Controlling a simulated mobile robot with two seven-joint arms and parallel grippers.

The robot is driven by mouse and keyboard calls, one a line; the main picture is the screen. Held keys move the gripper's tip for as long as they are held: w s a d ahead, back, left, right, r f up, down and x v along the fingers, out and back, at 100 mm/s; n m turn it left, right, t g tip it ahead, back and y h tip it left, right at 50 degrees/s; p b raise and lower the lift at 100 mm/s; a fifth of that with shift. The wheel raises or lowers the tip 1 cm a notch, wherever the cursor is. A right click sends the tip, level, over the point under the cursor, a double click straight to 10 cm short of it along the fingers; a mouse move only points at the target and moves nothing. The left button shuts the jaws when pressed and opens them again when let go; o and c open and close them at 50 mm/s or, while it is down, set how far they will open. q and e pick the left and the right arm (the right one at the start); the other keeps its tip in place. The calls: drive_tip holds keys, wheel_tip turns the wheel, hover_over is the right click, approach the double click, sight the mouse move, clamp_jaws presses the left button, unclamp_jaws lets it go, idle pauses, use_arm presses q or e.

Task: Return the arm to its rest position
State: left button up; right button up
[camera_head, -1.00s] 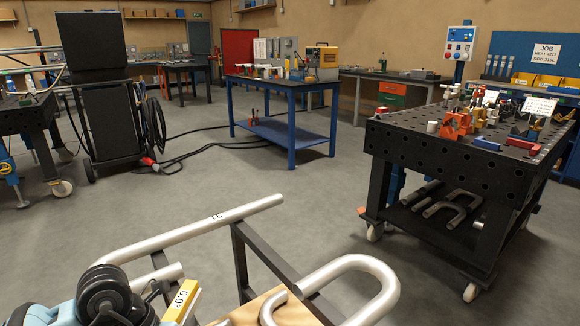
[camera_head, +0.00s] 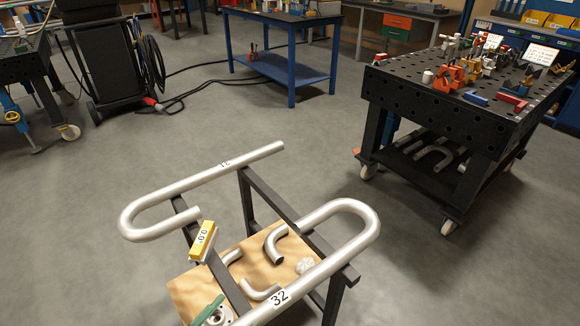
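Neither of my grippers nor my arms is in view in the head view. A yellow device reading 0.0 (camera_head: 203,241) sits on the stand's left side, between the tubes. A green-handled tool (camera_head: 208,310) is partly cut off at the bottom edge.
A wooden board (camera_head: 190,290) under the tubes carries several short bent pipes (camera_head: 272,243). A black perforated table (camera_head: 430,105) with fixtures stands at right. A blue table (camera_head: 290,68) and a black cart (camera_head: 100,50) with hoses are behind.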

use_arm(q)
drive_tip(key=s+a+f+n+g+y+p, duration=0.2)
drive_tip(key=s+a+f+n+y, duration=0.1)
drive_tip(key=s, duration=0.3)
drive_tip(key=s+a+f+n+g+y+p, duration=0.2)
drive_tip(key=s+a+f+n+y, duration=0.1)
drive_tip(key=s, duration=0.4)
drive_tip(key=s+a+f+n+g+y+p, duration=0.2)
drive_tip(key=s+a+f+n+y, duration=0.1)
drive_tip(key=s+f+n+y, duration=0.1)
drive_tip(key=s+f+n, duration=0.1)
drive_tip(key=s+n, duration=0.1)
drive_tip(key=s, duration=0.1)
drive_tip(key=shift+s+f+n+g, duration=0.2)
drive_tip(key=shift+f+n+g, duration=0.1)
use_arm(e)
drive_tip(key=w+r+t, duration=0.1)
drive_tip(key=w+r, duration=0.3)
drive_tip(key=r, duration=0.5)
drive_tip(key=shift+w+t, duration=0.3)
drive_tip(key=shift+t, duration=0.1)
